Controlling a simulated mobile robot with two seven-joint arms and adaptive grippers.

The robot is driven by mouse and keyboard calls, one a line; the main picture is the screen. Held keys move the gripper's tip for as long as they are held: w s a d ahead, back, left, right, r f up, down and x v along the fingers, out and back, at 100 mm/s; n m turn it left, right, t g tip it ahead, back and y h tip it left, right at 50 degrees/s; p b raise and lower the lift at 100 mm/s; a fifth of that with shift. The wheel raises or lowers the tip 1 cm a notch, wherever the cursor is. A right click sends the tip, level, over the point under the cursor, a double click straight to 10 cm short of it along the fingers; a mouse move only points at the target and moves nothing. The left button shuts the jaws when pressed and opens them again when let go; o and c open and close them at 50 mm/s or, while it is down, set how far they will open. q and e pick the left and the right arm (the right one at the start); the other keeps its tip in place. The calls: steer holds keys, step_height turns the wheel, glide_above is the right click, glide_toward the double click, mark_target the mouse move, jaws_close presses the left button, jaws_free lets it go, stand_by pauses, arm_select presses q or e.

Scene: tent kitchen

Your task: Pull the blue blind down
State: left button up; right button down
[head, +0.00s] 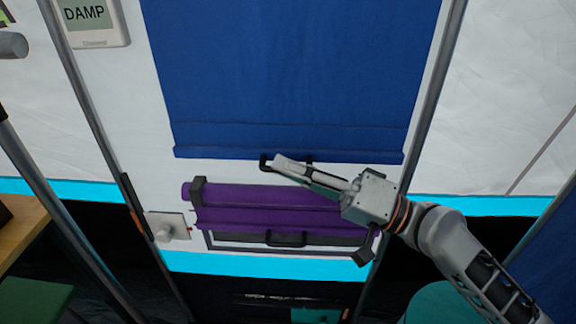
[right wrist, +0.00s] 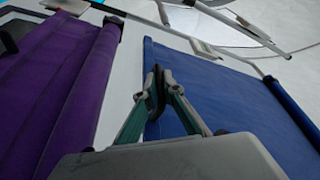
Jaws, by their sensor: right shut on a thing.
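The blue blind (head: 290,70) hangs on the white wall, its bottom edge just above the purple roll. A dark handle (head: 265,162) sits at the middle of that bottom edge. My right gripper (head: 282,163) comes in from the right and is shut on the handle, which its fingers partly hide. In the right wrist view the fingers (right wrist: 156,92) meet at the edge of the blue blind (right wrist: 235,100). My left gripper is not in view.
A purple rolled blind (head: 260,203) with its own dark handle (head: 287,239) is just below. A white knob switch (head: 170,226) is at lower left. A display reading DAMP (head: 84,15) is at upper left. Grey poles (head: 433,90) flank the panel. A wooden table edge (head: 25,235) is at left.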

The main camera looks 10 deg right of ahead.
steer(key=shift+f, duration=0.4)
steer(key=c, duration=2.4)
jaws_free()
steer(key=shift+c, duration=0.2)
steer(key=shift+r, duration=0.2)
step_height(320, 180, up, 10)
steer(key=shift+f, duration=0.1)
